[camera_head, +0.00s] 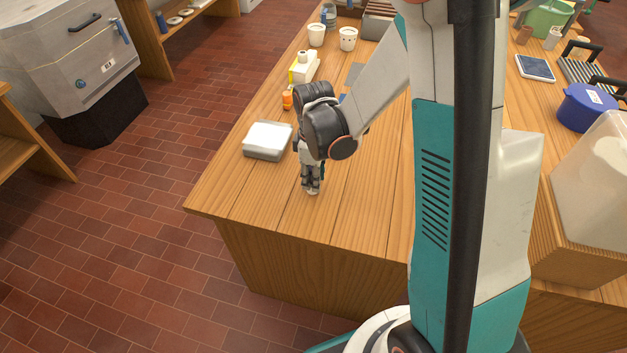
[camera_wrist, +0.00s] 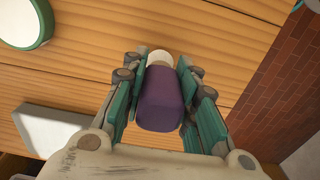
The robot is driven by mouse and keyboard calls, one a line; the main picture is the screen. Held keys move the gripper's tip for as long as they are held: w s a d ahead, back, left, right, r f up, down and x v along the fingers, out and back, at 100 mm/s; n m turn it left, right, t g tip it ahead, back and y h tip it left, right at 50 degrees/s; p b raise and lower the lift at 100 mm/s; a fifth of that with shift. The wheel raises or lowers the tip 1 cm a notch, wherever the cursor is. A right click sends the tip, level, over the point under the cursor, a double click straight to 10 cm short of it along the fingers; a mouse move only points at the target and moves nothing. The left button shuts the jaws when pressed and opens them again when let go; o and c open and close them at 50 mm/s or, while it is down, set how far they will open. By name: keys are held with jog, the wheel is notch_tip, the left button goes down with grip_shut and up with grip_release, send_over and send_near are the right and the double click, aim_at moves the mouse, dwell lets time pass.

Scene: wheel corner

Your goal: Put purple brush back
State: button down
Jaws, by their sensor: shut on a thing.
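In the wrist view a purple thing (camera_wrist: 160,100) with a pale round end sits between the two fingers of my gripper (camera_wrist: 162,88). The fingers are shut on its sides. It looks like the purple brush, but its bristles cannot be made out. In the head view my gripper (camera_head: 312,186) points down close above the wooden table (camera_head: 260,190) near its front left corner. The purple thing is barely visible there. I cannot tell whether it touches the table.
A box with a white top (camera_head: 268,140) stands just left of my gripper. An orange bottle (camera_head: 287,99), a yellow and white container (camera_head: 304,67) and two pale cups (camera_head: 348,38) stand farther back. A blue pot (camera_head: 587,107) is at the right. Table front is clear.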

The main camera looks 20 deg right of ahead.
jog(key=shift+f, duration=0.3)
jog(key=shift+f+b, duration=0.3)
jog(key=c, duration=1.3)
grip_release()
jog(key=shift+r+p, duration=0.25)
jog(key=shift+p, duration=0.15)
jog(key=r+p, duration=0.2)
jog(key=r, duration=0.2)
jog(key=r+p, duration=0.1)
jog(key=r, duration=0.4)
jog(key=s+r+p, duration=0.1)
jog(key=r+p, duration=0.1)
jog(key=r, duration=0.3)
jog(key=shift+r+p, duration=0.1)
jog(key=shift+p, duration=0.25)
jog(key=s+r+m+t, duration=0.2)
jog(key=s+r+m, duration=0.1)
jog(key=s+r, duration=0.1)
jog(key=s+r+m+t, duration=0.2)
jog(key=s+r+m, duration=0.2)
jog(key=s+r, duration=0.1)
jog(key=s+r+m+t, duration=0.3)
jog(key=s+r, duration=0.2)
jog(key=shift+m, duration=0.4)
